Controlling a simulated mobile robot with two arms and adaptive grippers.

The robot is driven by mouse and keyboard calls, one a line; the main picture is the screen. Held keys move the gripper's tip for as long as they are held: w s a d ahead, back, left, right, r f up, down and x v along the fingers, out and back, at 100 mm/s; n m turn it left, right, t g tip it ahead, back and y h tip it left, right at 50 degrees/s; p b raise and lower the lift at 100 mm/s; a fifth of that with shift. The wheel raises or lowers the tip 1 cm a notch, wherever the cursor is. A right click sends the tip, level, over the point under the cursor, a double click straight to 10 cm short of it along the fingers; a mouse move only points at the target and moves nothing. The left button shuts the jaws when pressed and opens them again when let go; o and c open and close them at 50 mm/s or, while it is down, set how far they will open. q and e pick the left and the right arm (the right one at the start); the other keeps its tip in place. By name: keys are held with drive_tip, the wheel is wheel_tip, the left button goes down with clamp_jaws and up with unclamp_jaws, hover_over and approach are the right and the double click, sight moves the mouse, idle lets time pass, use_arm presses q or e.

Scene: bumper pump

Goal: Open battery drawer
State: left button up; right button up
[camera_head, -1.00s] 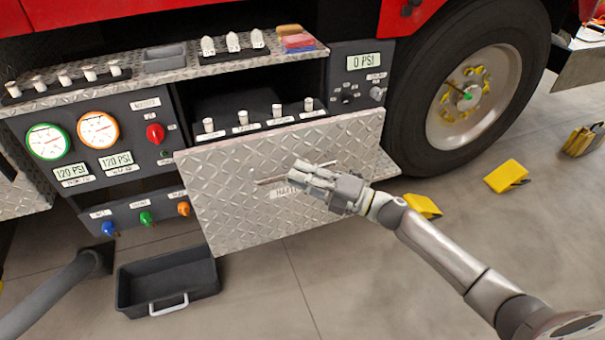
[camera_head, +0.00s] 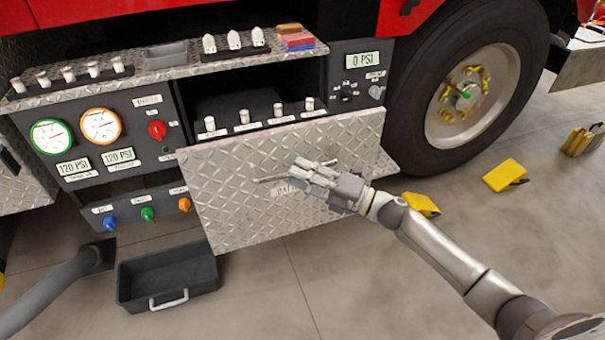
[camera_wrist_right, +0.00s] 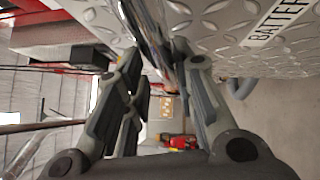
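The battery drawer has a diamond-plate front (camera_head: 235,205) that stands forward of the truck's side panel, with a dark recess above and behind it. A thin bar handle (camera_head: 270,179) crosses the middle of the front, above a partly covered label. My right gripper (camera_head: 302,176) is at the handle, covering part of it. In the right wrist view the gripper's two fingers (camera_wrist_right: 160,75) are apart, with the handle bar (camera_wrist_right: 155,45) running between them, closer to the right finger. A firm grip does not show. My left gripper is not in view.
A black bin (camera_head: 168,278) lies on the floor below the panel, left of the drawer. A large wheel (camera_head: 475,95) stands to the right. Yellow wheel chocks (camera_head: 505,175) lie on the floor nearby. A grey hose (camera_head: 50,290) is at lower left.

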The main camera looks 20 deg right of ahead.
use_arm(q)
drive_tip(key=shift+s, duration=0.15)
use_arm(e)
drive_tip(key=v, duration=1.2)
